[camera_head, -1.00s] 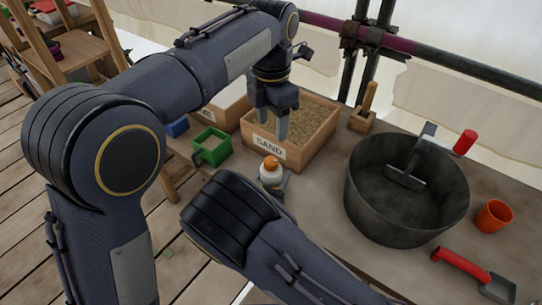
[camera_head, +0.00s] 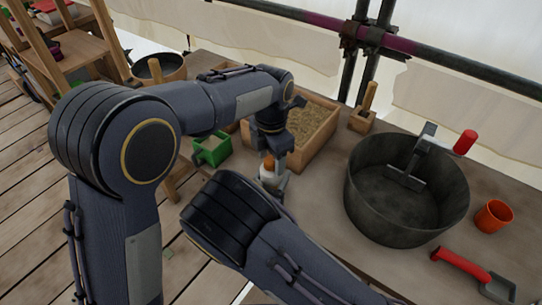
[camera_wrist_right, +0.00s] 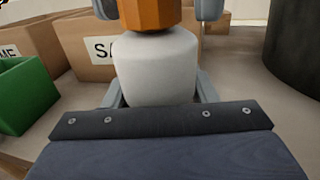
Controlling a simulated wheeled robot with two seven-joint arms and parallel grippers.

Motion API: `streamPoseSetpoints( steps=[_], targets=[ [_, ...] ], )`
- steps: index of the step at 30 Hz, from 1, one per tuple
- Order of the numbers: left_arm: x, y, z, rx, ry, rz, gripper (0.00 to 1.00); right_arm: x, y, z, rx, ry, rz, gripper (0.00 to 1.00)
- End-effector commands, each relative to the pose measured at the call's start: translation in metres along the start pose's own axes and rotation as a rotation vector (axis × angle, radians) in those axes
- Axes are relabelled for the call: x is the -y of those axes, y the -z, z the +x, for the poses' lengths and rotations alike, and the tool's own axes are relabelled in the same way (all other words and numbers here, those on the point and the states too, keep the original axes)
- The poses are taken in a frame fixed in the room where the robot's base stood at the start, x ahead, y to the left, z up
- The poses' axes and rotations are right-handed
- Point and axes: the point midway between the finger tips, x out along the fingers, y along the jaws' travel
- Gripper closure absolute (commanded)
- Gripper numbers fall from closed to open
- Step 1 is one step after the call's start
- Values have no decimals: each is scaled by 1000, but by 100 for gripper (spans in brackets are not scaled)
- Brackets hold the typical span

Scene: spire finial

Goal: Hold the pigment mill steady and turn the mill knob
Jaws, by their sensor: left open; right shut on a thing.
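The pigment mill shows in the right wrist view as a white rounded body (camera_wrist_right: 157,65) with a faceted orange knob (camera_wrist_right: 150,13) on top. My right gripper (camera_wrist_right: 158,92) is shut on the white body, one finger on each side; the mill stands upright. My left gripper (camera_head: 271,165) is open above the mill in the head view. In the right wrist view its two fingertips stand on either side of the orange knob, with small gaps visible. In the head view the mill is mostly hidden by my left gripper and right arm.
A large dark tub (camera_head: 405,215) is at right, with an orange cup (camera_head: 494,216) and a red-handled scoop (camera_head: 470,270) beyond. Bare table (camera_head: 318,200) lies between mill and tub.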

Motion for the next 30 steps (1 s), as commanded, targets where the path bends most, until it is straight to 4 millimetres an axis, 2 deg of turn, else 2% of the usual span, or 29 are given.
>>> streamPoseSetpoints(
  steps=[4,12,15,23,30],
  targets=[
    [0,0,0,0,0,0,46,0,0,0,0,0,0,74],
    [0,0,0,0,1,0,81,0,0,0,-1,0,0,74],
    [0,0,0,0,1,0,91,0,0,0,-1,0,0,74],
    [0,0,-1,-1,0,32,92,0,0,0,-1,0,0,74],
    [0,0,-1,-2,1,162,92,0,0,0,-1,0,-1,74]
  ],
)
